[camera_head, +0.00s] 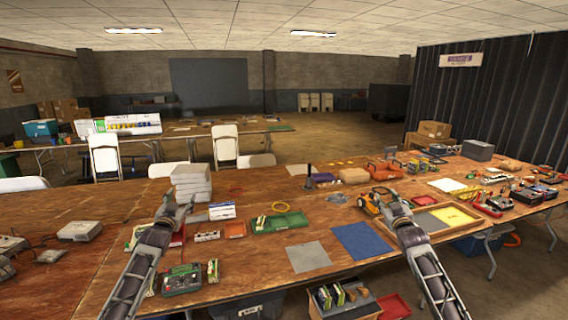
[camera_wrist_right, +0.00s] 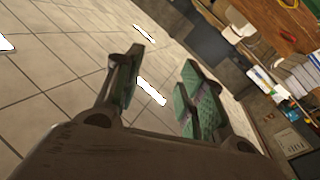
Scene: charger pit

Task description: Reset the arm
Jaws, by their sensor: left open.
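My left gripper (camera_head: 172,212) is in the left-middle of the head view, raised above the wooden table (camera_head: 60,205), in front of a stack of grey boxes (camera_head: 190,183). It is open, and I see nothing held in it. My right gripper (camera_head: 388,205) is in the right-middle of the head view, in front of an orange and black item (camera_head: 368,205) that it partly overlaps. In the right wrist view its green-padded fingers (camera_wrist_right: 165,65) stand apart with nothing between them. That view looks up past the fingers to the ceiling.
A blue mat (camera_head: 361,241) and a grey mat (camera_head: 308,257) lie on the table between my arms. A green tray (camera_head: 280,221) lies behind them. A tray with a yellow panel (camera_head: 455,216) is beside the right arm. Crowded tools (camera_head: 490,203) fill the right side.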

